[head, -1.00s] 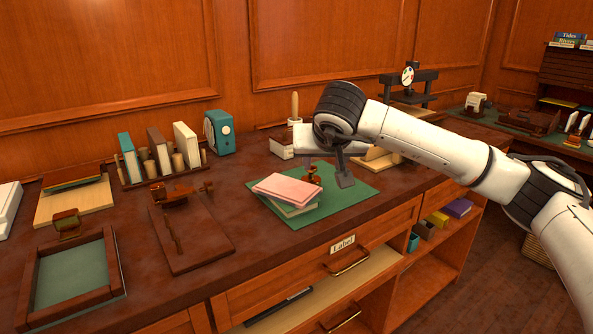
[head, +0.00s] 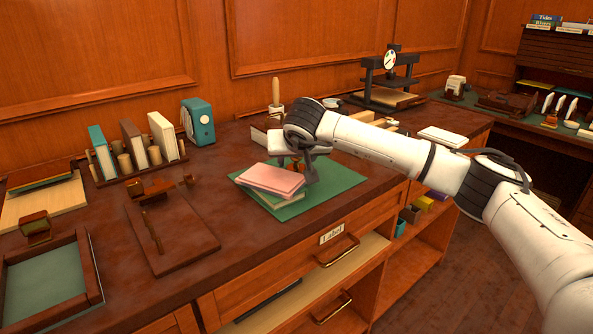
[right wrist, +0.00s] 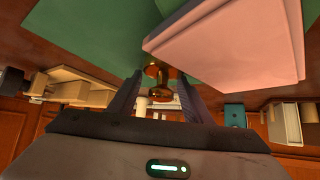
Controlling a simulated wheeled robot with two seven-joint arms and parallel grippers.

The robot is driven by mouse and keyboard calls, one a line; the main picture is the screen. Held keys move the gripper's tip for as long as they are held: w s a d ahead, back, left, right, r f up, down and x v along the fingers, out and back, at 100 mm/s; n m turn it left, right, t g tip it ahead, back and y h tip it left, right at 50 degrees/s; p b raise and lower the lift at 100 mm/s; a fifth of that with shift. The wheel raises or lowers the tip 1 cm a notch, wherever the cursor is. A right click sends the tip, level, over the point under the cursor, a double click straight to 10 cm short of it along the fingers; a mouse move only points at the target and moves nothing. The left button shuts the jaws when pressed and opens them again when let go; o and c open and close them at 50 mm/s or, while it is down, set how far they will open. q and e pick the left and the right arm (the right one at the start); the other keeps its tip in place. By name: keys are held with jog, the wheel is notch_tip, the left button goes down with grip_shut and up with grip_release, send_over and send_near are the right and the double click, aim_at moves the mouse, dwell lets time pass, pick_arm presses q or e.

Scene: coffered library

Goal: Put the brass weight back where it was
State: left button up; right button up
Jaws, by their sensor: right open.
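The brass weight (right wrist: 160,82) shows in the right wrist view between the tips of my right gripper (right wrist: 157,92), beside the pink book's corner. In the head view the weight (head: 296,167) is small and partly covered by my right gripper (head: 302,170). The right gripper is open, its fingers on either side of the weight with gaps visible. A pink book (head: 272,179) lies on a greenish book (head: 262,195) on the green mat (head: 335,179). Whether the weight touches the mat is hidden. My left gripper is out of view.
Upright books (head: 133,143) in a rack and a teal clock-like box (head: 198,121) stand at the back left. A brown board (head: 172,232) and a green-lined tray (head: 45,280) lie to the left. A black press (head: 390,78) stands at the back right.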

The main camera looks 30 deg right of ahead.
jog(key=shift+w, duration=0.1)
jog(key=shift+f, duration=0.1)
grip_shut()
